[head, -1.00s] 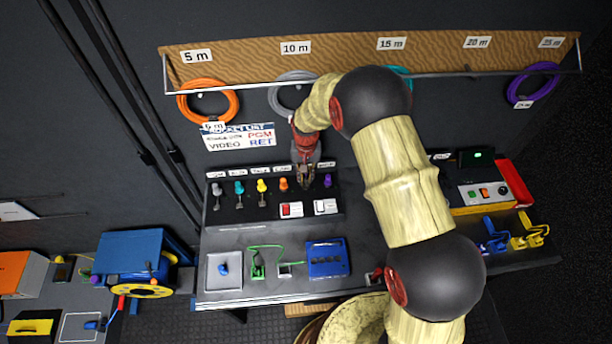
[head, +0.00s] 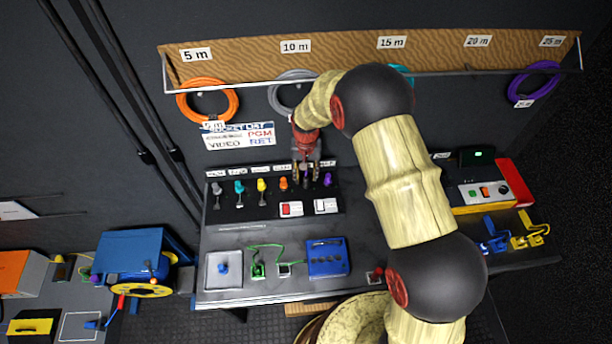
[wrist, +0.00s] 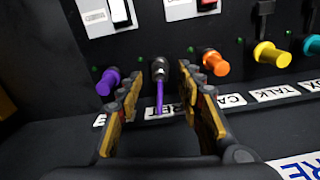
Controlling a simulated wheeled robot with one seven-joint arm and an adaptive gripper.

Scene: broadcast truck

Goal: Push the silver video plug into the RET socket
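The silver video plug (wrist: 160,70) stands out from the dark socket panel, at the position above the RET label (wrist: 160,110). A thin purple tail hangs from it. It appears seated in the RET socket, though its depth is hard to judge. My gripper (wrist: 163,105) is open, with one finger on each side of the plug and a visible gap to each. In the head view my gripper (head: 306,175) is at the panel's upper right, between the orange plug (head: 283,183) and the purple plug (head: 327,180); there its fingers largely hide the silver plug.
Grey, teal and yellow plugs (head: 262,185) line the panel to the left. Red and white rocker switches (head: 291,208) sit below the plugs. The desk in front holds a grey tray (head: 223,284), a green cable and a blue box (head: 327,258).

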